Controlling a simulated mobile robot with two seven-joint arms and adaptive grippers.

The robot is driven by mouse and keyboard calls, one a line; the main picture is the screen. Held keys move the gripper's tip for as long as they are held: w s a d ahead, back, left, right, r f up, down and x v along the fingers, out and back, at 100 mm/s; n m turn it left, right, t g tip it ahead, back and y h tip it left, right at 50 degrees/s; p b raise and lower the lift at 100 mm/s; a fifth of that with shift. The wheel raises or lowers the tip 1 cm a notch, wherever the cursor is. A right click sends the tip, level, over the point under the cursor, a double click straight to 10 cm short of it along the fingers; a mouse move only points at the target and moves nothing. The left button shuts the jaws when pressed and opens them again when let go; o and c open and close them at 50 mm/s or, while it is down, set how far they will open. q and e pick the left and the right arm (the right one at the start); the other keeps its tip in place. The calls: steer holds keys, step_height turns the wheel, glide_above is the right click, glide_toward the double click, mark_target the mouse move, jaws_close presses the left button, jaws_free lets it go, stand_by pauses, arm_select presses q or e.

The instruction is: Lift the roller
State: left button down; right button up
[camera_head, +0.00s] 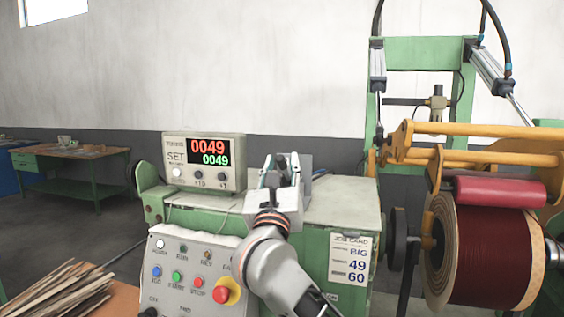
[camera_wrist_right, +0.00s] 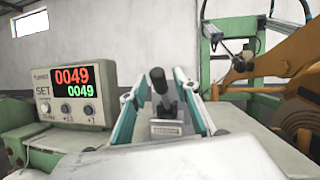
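The red roller (camera_head: 500,191) hangs in the orange arm frame (camera_head: 470,149) at the right, at the top of the dark red coil (camera_head: 490,250); I cannot tell whether they touch. A lever with a black knob (camera_wrist_right: 159,80) stands upright on a small grey block (camera_wrist_right: 167,129) on the green machine. My right gripper (camera_head: 281,163) is at this lever. In the right wrist view its teal fingers (camera_wrist_right: 160,84) stand apart, one on each side of the knob, with small gaps visible. My left gripper is not in view.
A display box (camera_head: 204,162) reading 0049 stands left of my right gripper. The button panel (camera_head: 190,275) with a red stop button is below it. A job card (camera_head: 350,259) is on the machine's front. A workbench (camera_head: 70,165) stands far left.

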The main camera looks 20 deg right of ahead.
steer(key=shift+w+d+r, duration=0.1)
steer(key=shift+w+d, duration=0.05)
steer(key=shift+w, duration=0.2)
jaws_close()
steer(key=shift+r, duration=0.1)
